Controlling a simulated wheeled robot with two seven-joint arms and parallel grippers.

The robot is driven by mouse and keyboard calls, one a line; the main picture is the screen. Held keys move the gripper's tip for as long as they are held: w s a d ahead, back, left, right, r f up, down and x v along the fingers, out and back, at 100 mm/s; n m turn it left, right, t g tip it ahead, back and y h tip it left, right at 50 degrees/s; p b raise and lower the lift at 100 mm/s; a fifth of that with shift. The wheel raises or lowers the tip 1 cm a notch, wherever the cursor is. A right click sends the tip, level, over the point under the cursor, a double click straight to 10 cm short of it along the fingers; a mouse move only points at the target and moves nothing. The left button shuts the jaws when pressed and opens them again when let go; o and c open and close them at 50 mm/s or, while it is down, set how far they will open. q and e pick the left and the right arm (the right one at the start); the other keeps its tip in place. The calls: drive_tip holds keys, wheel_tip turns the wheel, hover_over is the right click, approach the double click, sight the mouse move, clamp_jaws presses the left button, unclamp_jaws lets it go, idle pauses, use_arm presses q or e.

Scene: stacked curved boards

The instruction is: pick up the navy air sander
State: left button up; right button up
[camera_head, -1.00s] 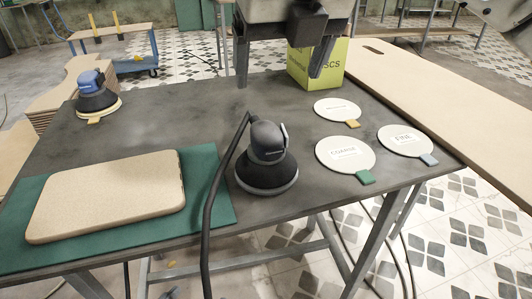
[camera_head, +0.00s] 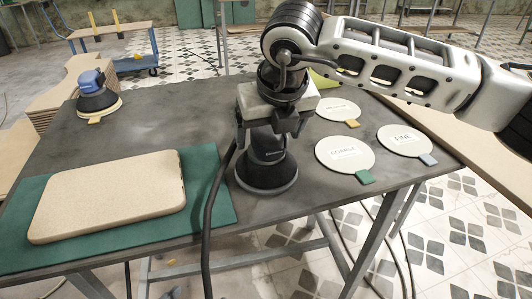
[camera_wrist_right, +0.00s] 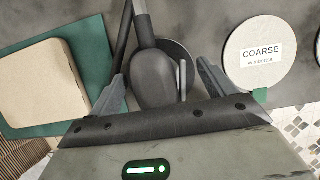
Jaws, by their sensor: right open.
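A dark charcoal sander (camera_head: 266,170) with a black hose stands upright near the table's front middle. A blue-topped sander (camera_head: 97,96) with a black skirt and pale pad stands at the table's back left. My right gripper (camera_head: 270,132) is open above the dark sander, pointing down, its fingers on either side of the sander's top. In the right wrist view the dark sander's body (camera_wrist_right: 156,80) lies between the two open fingers (camera_wrist_right: 163,88). I cannot tell if they touch it. My left gripper is not in view.
A tan board (camera_head: 105,195) lies on a green mat (camera_head: 209,200) at the left. Coarse (camera_head: 344,152) and fine (camera_head: 404,139) discs and another disc (camera_head: 337,109) lie right of the dark sander. The yellow box (camera_head: 321,79) is mostly hidden behind my arm.

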drive_tip(key=shift+c, duration=0.2)
drive_tip(key=c, duration=0.7)
drive_tip(key=shift+w, duration=0.1)
drive_tip(key=shift+r, duration=0.1)
drive_tip(key=shift+r, duration=0.4)
drive_tip(key=c, duration=0.3)
wheel_tip(320, 180, up, 2)
drive_tip(key=shift+r, duration=0.1)
drive_tip(key=shift+c, duration=0.3)
drive_tip(key=s+d+r+b, duration=0.1)
drive_tip(key=s+d+r, duration=0.3)
drive_tip(key=s+r, duration=0.6)
drive_tip(key=shift+s+b, duration=0.35)
drive_tip(key=shift+s, duration=1.35)
